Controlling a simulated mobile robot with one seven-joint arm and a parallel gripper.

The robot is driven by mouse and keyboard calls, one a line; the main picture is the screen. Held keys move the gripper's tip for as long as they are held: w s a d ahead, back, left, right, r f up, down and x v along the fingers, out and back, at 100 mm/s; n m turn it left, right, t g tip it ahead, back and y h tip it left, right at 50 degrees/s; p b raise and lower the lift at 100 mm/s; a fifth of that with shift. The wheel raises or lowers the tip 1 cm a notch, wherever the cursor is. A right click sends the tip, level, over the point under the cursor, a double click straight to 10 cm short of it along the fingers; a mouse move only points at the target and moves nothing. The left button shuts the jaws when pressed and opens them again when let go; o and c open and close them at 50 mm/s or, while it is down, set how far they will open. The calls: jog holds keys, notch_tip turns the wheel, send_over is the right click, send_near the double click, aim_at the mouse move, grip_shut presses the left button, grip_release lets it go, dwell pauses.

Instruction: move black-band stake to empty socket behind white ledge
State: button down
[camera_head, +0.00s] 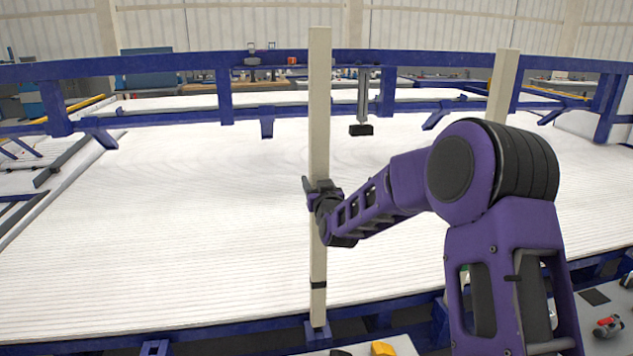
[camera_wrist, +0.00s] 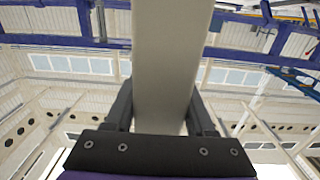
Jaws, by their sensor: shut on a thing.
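The black-band stake (camera_head: 318,110) is a tall, pale, square post standing upright in the head view, with a black band low on it. Its lower end meets a blue socket (camera_head: 318,337) at the front edge; I cannot tell whether it sits inside or just above. My gripper (camera_head: 318,192) is shut on the stake around mid-height. In the wrist view the stake (camera_wrist: 172,60) runs between both fingers of my gripper (camera_wrist: 165,108). Another blue socket (camera_head: 154,347), with no stake in it, shows at the bottom left.
A white ribbed bed (camera_head: 180,210) fills the middle, framed by blue rails (camera_head: 420,60). A second pale stake (camera_head: 503,88) stands at the right, partly behind my arm. A black-ended hanging post (camera_head: 362,129) is behind. A yellow item (camera_head: 383,349) lies near the bottom edge.

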dwell(0.3)
jog(key=shift+f, duration=1.05)
jog(key=shift+c, duration=1.9)
grip_release()
jog(key=shift+o, duration=1.1)
jog(key=v, duration=1.7)
jog(key=shift+s, duration=0.25)
jog(key=shift+d+r, duration=0.1)
